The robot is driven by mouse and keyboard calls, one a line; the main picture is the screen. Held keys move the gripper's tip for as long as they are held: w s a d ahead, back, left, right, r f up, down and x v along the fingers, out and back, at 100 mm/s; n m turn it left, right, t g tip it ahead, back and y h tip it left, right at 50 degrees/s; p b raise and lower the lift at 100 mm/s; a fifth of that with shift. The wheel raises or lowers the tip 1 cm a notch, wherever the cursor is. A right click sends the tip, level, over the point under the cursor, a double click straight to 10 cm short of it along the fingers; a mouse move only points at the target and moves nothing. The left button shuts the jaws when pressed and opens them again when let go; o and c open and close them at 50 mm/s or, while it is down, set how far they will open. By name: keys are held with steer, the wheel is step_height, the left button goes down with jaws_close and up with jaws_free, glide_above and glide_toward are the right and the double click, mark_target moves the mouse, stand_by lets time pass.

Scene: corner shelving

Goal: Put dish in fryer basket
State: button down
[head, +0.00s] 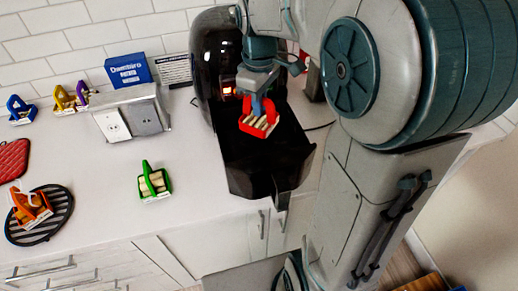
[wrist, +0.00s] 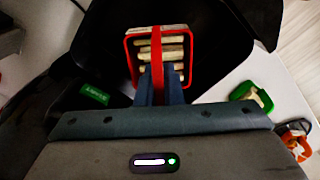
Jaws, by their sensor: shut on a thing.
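A red dish (head: 257,126) with an upright handle holds several pale food pieces. My gripper (head: 262,104) is shut on its handle, and the dish hangs over the open fryer basket. The black fryer basket (head: 262,168) is pulled out of the black air fryer (head: 214,65). In the wrist view the red dish (wrist: 130,62) is between my fingertips (wrist: 165,85), with the dark basket (wrist: 225,40) around it. I cannot tell how far the dish is above the basket floor.
A similar green dish (head: 165,184) stands on the white counter left of the basket. An orange dish (head: 33,208) sits on a black trivet (head: 66,203).

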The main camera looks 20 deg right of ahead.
step_height(320, 180, down, 10)
steer(key=shift+r+p, duration=0.2)
steer(key=shift+p, duration=0.15)
steer(key=shift+f, duration=0.2)
steer(key=c, duration=1.6)
jaws_free()
steer(key=shift+s+a, duration=0.1)
steer(key=shift+a, duration=0.05)
steer(key=shift+o, duration=0.2)
step_height(320, 180, up, 12)
steer(key=shift+r, duration=0.2)
